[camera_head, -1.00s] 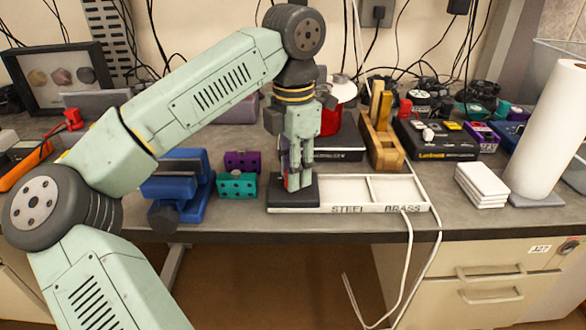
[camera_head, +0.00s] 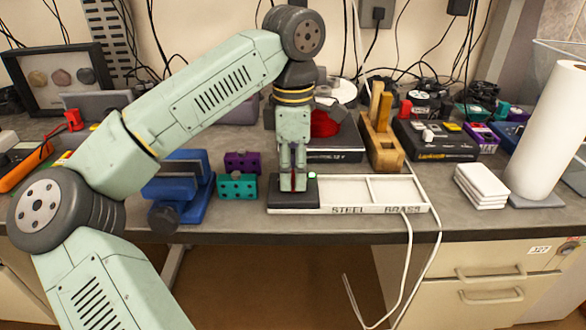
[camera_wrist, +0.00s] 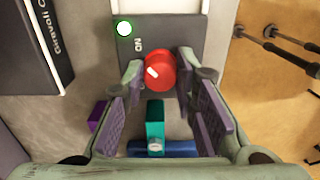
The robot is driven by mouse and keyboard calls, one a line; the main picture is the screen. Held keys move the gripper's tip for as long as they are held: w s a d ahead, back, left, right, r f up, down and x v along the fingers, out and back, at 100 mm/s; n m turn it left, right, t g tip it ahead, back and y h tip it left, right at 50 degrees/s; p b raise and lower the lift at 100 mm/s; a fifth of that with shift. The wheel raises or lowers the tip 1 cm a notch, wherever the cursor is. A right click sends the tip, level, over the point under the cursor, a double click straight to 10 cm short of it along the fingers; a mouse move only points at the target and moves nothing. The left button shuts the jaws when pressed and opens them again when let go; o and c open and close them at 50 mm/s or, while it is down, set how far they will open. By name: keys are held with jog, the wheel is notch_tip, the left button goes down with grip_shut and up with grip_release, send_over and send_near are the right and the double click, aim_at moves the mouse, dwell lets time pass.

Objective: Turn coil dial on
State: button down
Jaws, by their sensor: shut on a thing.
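The coil dial is a round red knob (camera_wrist: 161,71) with a white mark, on a dark control block (camera_wrist: 180,33). The white mark points left and slightly up in the wrist view, toward the side with the "ON" label. A round lamp (camera_wrist: 124,28) beside the label glows green. My gripper (camera_wrist: 160,72) is shut on the dial, a finger on each side. In the head view my gripper (camera_head: 293,187) points straight down at the block (camera_head: 306,200), which sits at the left end of a white tray marked STEEL and BRASS (camera_head: 345,204); the fingers mostly hide the dial there.
Teal (camera_head: 237,186) and purple (camera_head: 242,161) blocks and a blue vise (camera_head: 180,185) stand to the left. A wooden piece (camera_head: 384,145) and a black box (camera_head: 335,155) are behind. White tiles (camera_head: 482,186) and a paper roll (camera_head: 547,135) stand right.

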aim_at(293, 173)
dwell(0.3)
jog(key=c, duration=1.3)
grip_release()
notch_tip(293, 173, up, 12)
jog(key=shift+s, duration=0.1)
